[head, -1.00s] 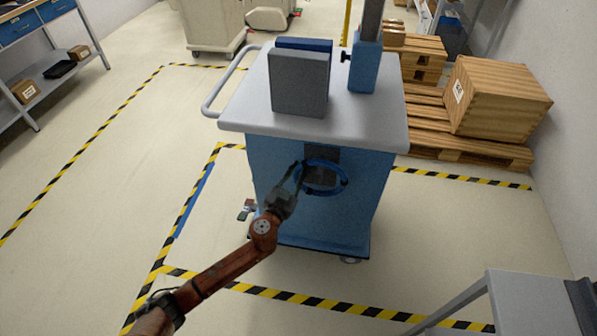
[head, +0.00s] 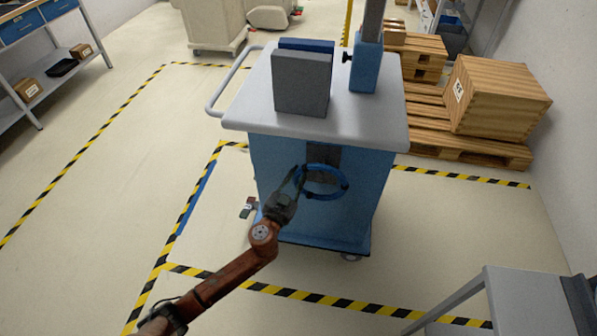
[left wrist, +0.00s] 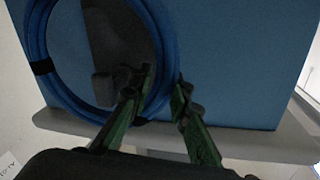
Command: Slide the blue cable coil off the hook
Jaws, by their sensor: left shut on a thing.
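The blue cable coil (head: 346,186) with dark ties hangs at the front panel of the blue cart (head: 275,215), before a dark plate (head: 323,158). My left gripper (head: 297,180) is shut on the coil's left side in the head view. In the left wrist view, the coil (left wrist: 38,45) runs between the green fingers (left wrist: 163,95). A dark stub, seemingly the hook (left wrist: 103,88), shows inside the loop there. I cannot tell whether the coil still rests on it. My right gripper is not in view.
The cart's grey top (head: 245,105) carries a grey box (head: 302,85) and a blue post (head: 365,65). A wooden crate (head: 498,97) on pallets stands at the right. A grey stand (head: 530,300) is at the lower right.

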